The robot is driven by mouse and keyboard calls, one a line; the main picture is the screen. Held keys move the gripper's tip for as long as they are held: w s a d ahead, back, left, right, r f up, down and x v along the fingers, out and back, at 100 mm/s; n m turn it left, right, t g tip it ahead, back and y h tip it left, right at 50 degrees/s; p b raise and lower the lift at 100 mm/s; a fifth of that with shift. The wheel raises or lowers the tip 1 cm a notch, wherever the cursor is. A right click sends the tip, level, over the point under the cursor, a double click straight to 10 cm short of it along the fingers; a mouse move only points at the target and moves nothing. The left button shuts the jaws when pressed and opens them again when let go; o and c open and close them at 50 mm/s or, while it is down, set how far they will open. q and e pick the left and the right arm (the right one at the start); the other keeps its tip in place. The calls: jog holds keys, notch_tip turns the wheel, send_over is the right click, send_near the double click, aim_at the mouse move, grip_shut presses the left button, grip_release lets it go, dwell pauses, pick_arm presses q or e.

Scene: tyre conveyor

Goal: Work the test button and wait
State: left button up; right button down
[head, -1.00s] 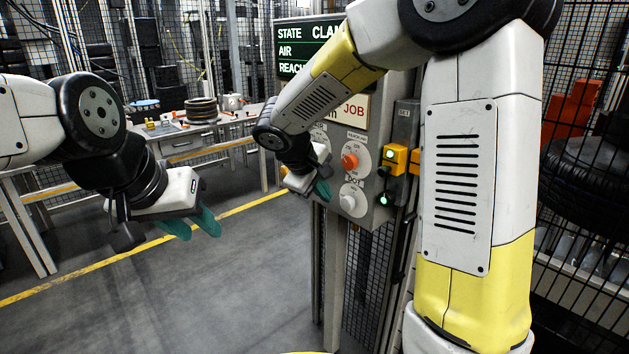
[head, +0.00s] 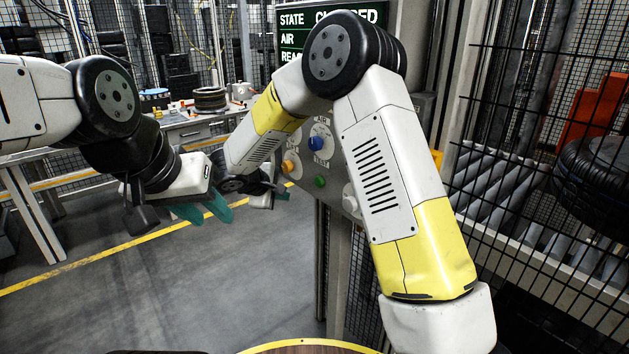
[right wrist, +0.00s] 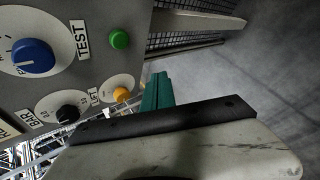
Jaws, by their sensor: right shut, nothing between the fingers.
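The control panel (right wrist: 90,75) carries a green button (right wrist: 119,39) beside the label TEST (right wrist: 81,40). The green button also shows in the head view (head: 320,181), below the blue knob (head: 317,143). My right gripper (right wrist: 157,92) is shut and empty. Its teal fingertips stand off the panel face, near the orange LIFT knob (right wrist: 122,94) and apart from the green button. In the head view my right forearm partly hides the panel. My left gripper (head: 205,209) hangs open and empty to the left, away from the panel.
The screen (head: 290,40) shows STATE with a partly hidden word, and AIR. A black BAR knob (right wrist: 68,113) is also on the panel. Mesh fencing (head: 520,150) and a tyre (head: 595,185) are at the right. A workbench (head: 190,132) is behind. The floor at left is free.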

jog(key=w+d, duration=0.5)
jog(key=d, duration=0.2)
dwell(0.3)
jog(key=shift+w+d, duration=0.1)
dwell(1.8)
jog(key=shift+w+d, duration=0.2)
jog(key=shift+d, duration=0.1)
jog(key=shift+w+d, duration=0.35)
jog(key=shift+d, duration=0.15)
dwell(0.8)
dwell(0.3)
jog(key=shift+s+a, duration=0.6)
jog(key=shift+a, duration=0.25)
jog(key=s+a, duration=0.1)
jog(key=a, duration=0.1)
jog(key=s+a, duration=0.2)
